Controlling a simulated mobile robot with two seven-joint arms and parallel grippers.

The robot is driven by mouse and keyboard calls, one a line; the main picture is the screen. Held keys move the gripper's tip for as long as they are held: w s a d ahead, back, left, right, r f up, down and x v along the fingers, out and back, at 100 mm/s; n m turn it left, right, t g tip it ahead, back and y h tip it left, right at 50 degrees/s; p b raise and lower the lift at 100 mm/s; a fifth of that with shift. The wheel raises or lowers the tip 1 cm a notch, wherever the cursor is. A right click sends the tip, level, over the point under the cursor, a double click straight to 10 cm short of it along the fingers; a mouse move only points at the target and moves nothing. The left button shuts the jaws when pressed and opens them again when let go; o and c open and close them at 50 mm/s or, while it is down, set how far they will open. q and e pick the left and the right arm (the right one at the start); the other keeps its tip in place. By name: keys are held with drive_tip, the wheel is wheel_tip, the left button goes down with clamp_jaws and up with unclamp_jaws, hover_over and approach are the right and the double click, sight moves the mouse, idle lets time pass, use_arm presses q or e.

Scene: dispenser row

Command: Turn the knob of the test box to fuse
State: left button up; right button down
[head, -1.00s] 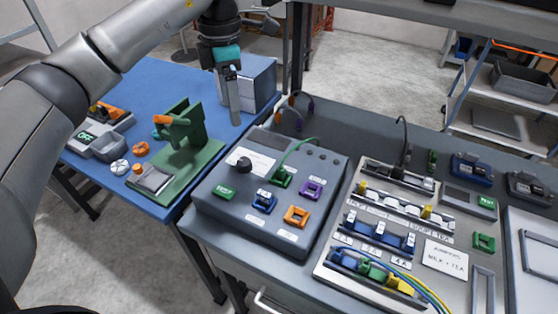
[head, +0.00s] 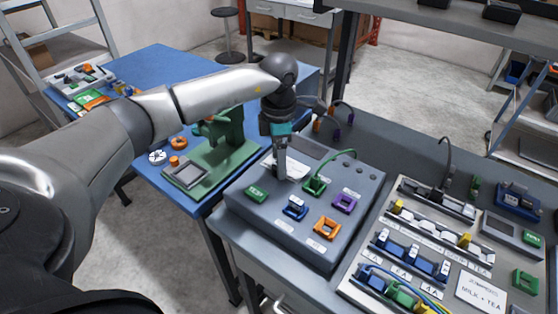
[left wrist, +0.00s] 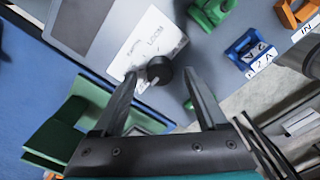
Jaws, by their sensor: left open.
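The grey test box (head: 262,222) sits on the grey bench, with green, blue, purple and orange sockets on top. Its round black knob (left wrist: 159,70) sits on a white label plate (left wrist: 142,45) in the left wrist view. One word there seems to read LOOM; I cannot make out a fuse mark. My left gripper (head: 281,174) points down over the box and hides the knob in the head view. In the left wrist view its open fingers (left wrist: 160,77) lie on either side of the knob; I cannot tell whether they touch it. My right gripper is not in view.
A green fixture (head: 205,178) stands on the blue table (head: 157,60) at left. A panel of switches and sockets (head: 436,235) lies right of the box.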

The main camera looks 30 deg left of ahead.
use_arm(q)
drive_tip(key=shift+f, duration=0.45)
clamp_jaws()
idle(0.4)
